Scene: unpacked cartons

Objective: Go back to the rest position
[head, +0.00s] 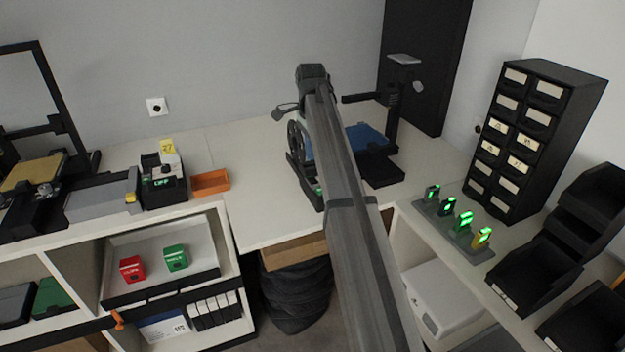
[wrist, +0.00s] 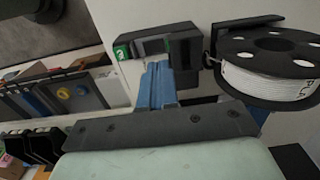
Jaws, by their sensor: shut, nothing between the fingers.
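My gripper (wrist: 158,85) shows in the wrist view as two blue fingers pressed together with nothing between them. A dark bar with screws lies below them. The fingers point toward a dark printer part with a green display (wrist: 122,53). I cannot tell whether they touch it. In the head view my arm reaches from the bottom edge up over the worktop, and the gripper itself is hidden behind it. The arm partly covers a printer with a blue bed (head: 365,138).
A spool of white filament (wrist: 268,75) is close on the right in the wrist view. In the head view, a black drawer cabinet (head: 545,130) and black bins (head: 535,275) stand right. An orange tray (head: 210,183) lies left. The worktop between tray and printer is clear.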

